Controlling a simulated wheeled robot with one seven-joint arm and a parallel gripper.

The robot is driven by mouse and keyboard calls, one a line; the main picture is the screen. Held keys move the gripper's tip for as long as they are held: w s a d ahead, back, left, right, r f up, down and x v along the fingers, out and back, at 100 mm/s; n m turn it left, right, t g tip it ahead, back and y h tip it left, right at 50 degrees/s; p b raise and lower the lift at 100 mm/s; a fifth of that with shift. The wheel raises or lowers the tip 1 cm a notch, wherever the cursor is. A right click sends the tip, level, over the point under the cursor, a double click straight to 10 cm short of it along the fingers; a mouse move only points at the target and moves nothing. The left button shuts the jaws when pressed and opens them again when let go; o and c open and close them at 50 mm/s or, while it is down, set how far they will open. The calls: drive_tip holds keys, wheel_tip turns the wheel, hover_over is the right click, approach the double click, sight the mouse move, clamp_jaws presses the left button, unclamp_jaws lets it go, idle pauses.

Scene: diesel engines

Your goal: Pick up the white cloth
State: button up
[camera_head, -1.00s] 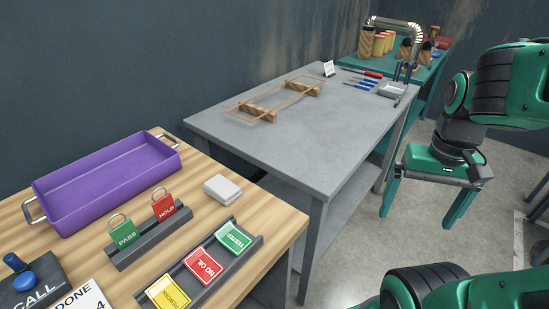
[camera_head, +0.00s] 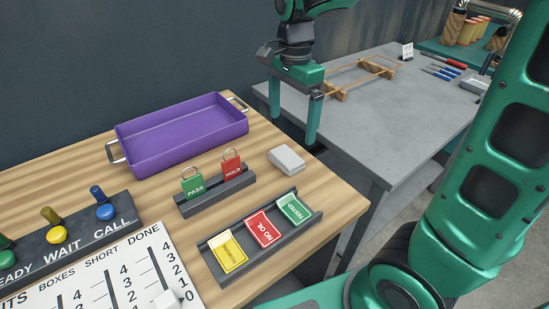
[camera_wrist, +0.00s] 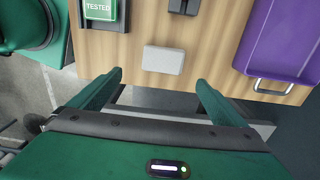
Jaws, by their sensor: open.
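The white cloth (camera_head: 286,159) is a small, folded, pale block lying flat on the wooden table, near its far right edge. In the wrist view the cloth (camera_wrist: 163,60) lies beyond my fingertips, roughly centred between them. My gripper (camera_head: 293,121) is open and empty, fingers pointing down, near the table's far right edge and behind the cloth. In the wrist view my gripper (camera_wrist: 158,80) has its two green fingers wide apart, not touching the cloth.
A purple tray (camera_head: 182,143) stands behind left. A padlock stand with green and red locks (camera_head: 216,190) is left of the cloth. A dark card rack (camera_head: 262,237) lies in front. A grey table (camera_head: 384,140) stands to the right.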

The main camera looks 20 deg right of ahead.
hover_over(287, 154)
drive_tip(key=f, duration=0.4)
drive_tip(key=shift+s+f, duration=0.25)
drive_tip(key=shift+f, duration=0.1)
drive_tip(key=shift+w+f, duration=0.15)
drive_tip(key=shift+f, duration=1.35)
drive_tip(key=shift+w+f, duration=0.15)
drive_tip(key=shift+f, duration=1.3)
drive_tip(key=c, duration=1.2)
drive_tip(key=shift+r, duration=0.1)
drive_tip(key=shift+c, duration=0.2)
